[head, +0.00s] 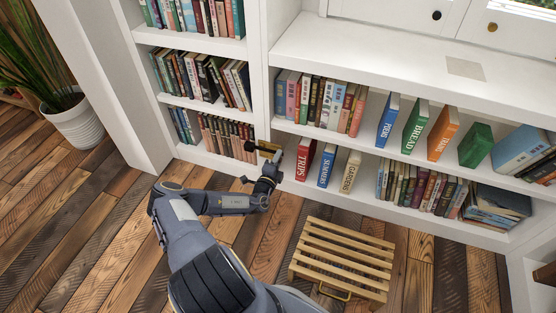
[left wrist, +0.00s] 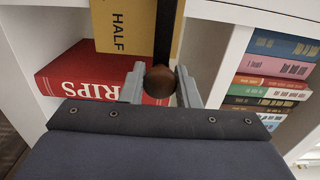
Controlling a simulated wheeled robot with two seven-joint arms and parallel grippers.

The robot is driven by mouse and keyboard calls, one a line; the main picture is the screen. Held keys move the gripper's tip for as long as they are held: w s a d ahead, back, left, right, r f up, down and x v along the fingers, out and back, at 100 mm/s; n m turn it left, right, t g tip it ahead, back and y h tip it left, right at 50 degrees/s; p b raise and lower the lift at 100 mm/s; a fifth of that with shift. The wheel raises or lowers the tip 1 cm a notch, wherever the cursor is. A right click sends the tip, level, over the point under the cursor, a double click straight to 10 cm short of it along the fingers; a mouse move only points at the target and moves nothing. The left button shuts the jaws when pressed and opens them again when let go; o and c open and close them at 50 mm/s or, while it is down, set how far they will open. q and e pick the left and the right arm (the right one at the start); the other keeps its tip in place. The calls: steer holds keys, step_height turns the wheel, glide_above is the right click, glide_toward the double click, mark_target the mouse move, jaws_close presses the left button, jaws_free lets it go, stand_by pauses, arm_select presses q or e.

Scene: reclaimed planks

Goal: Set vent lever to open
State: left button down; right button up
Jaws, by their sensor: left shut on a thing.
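A yellow plate (left wrist: 120,28) marked HALF shows at the top of the left wrist view. A dark lever rod (left wrist: 166,30) runs down in front of the plate and ends in a round brown knob (left wrist: 160,82). My left gripper (left wrist: 160,76) is shut on this knob, one finger at each side. In the head view my left gripper (head: 267,174) is at the white shelf's upright, just below the yellow plate (head: 269,149). It partly hides the lever there. Other lever markings are not readable. My right gripper is not in view.
A red book marked TRIPS (head: 305,159) stands close to the right of my left gripper. Rows of books (head: 228,137) fill the shelves on both sides. A slatted wooden stool (head: 342,258) stands on the plank floor, with a potted plant (head: 75,125) at the far left.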

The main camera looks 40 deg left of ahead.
arm_select(q)
steer(key=c, duration=1.1)
jaws_free()
steer(key=shift+c, duration=0.2)
steer(key=p+v, duration=0.2)
steer(key=v, duration=0.6)
steer(key=shift+p, duration=0.35)
steer(key=shift+r, duration=0.1)
